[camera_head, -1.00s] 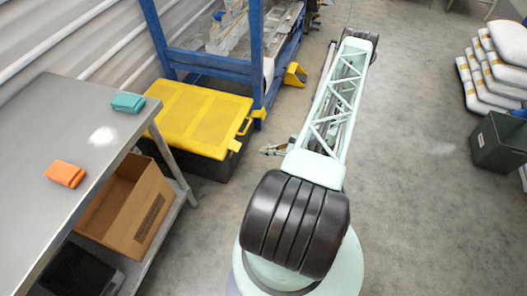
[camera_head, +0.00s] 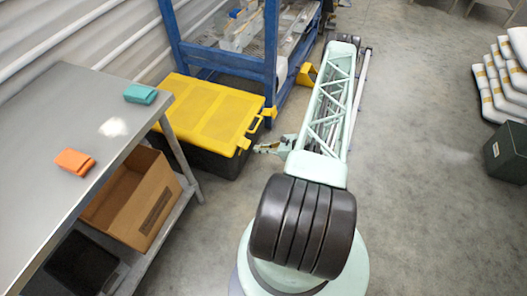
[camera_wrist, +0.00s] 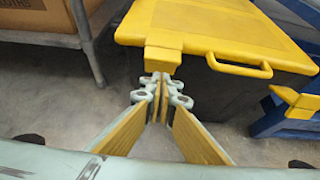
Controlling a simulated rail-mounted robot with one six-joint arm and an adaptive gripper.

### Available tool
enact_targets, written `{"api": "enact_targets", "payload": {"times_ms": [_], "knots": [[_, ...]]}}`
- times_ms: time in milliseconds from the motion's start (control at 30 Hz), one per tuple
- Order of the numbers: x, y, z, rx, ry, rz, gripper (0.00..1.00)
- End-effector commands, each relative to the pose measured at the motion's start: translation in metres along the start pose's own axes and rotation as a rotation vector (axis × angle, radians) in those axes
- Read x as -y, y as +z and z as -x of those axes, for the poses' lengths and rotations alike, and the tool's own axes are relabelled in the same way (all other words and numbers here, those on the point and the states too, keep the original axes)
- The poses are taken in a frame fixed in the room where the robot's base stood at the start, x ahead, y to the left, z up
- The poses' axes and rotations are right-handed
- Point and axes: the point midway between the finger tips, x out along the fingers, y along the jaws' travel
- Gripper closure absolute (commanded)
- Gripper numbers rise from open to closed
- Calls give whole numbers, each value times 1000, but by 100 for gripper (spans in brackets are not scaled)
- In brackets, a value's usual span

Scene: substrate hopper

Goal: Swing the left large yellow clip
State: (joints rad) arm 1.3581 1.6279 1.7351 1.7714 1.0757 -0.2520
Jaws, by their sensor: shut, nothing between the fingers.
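A large yellow clip (camera_wrist: 163,60) hangs from the front edge of the yellow lid (camera_wrist: 215,30), left of the lid's handle (camera_wrist: 240,69) in the wrist view. It also shows small in the head view (camera_head: 243,142), at the near corner of the lid. My gripper (camera_wrist: 162,82) is shut and empty, its fingertips together just below the clip in the wrist view. I cannot tell whether they touch it. In the head view my gripper (camera_head: 262,149) points left at the box's dark front side. The clip's lower end is partly hidden by the fingertips.
A blue frame (camera_head: 271,60) with a yellow foot (camera_head: 306,75) stands behind and right of the box. A metal table (camera_head: 70,120) with a teal block (camera_head: 140,94) and an orange block (camera_head: 74,161) is at left, a cardboard box (camera_head: 135,200) below.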

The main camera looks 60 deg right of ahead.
Motion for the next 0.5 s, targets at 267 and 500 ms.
{"api": "enact_targets", "payload": {"times_ms": [267,500], "knots": [[-1,14,-14,0,1,0,100],[-1,18,-18,0,1,-1,100]]}}
